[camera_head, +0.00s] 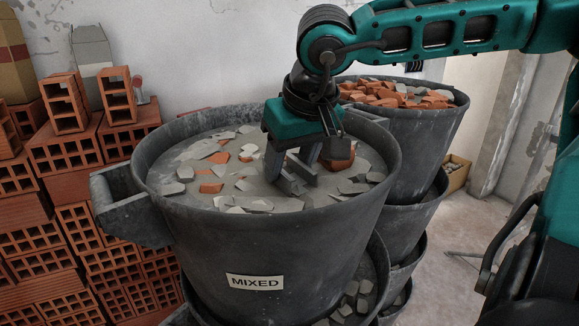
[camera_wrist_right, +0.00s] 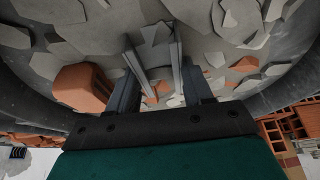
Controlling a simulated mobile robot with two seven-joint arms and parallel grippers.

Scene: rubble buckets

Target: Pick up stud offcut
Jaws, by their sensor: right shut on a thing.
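My right gripper (camera_head: 294,166) reaches down into the large dark bucket labelled MIXED (camera_head: 290,245). It is shut on the stud offcut (camera_head: 303,169), a small grey metal channel piece at the surface of the rubble. In the right wrist view, the stud offcut (camera_wrist_right: 177,65) shows as thin pale grey strips between the dark fingers of the right gripper (camera_wrist_right: 160,88). Its lower side is hidden, so I cannot tell whether it touches the rubble. My left gripper is not in view.
Flat grey shards and orange pieces lie around the gripper. An orange brick chunk (camera_head: 338,157) sits close beside it, also in the wrist view (camera_wrist_right: 84,86). A second bucket (camera_head: 418,140) with brick rubble stands behind right. Hollow bricks (camera_head: 80,160) are stacked left.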

